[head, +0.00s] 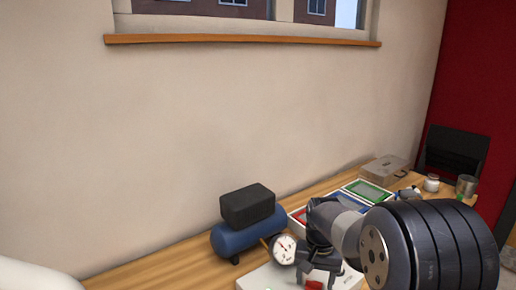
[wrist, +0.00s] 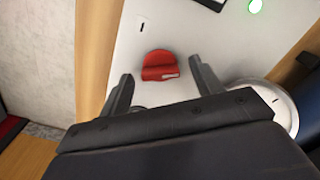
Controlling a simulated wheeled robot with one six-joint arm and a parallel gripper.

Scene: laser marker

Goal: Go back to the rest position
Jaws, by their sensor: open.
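My gripper (head: 318,281) is at the bottom of the head view, pointing down over a white machine panel (head: 258,281). In the wrist view my gripper (wrist: 161,72) is open, with its two dark fingers apart and nothing held between them. A red knob (wrist: 160,66) on the white panel (wrist: 190,35) lies between and just beyond the fingertips. I cannot tell its distance from the fingers. The red knob also shows in part in the head view (head: 313,286).
A blue compressor (head: 245,236) with a black top and a round gauge (head: 285,249) stand left of my gripper. Coloured trays (head: 368,191), a metal case (head: 384,169) and cups (head: 466,186) are behind my arm on the wooden bench (head: 180,262). The wall is behind.

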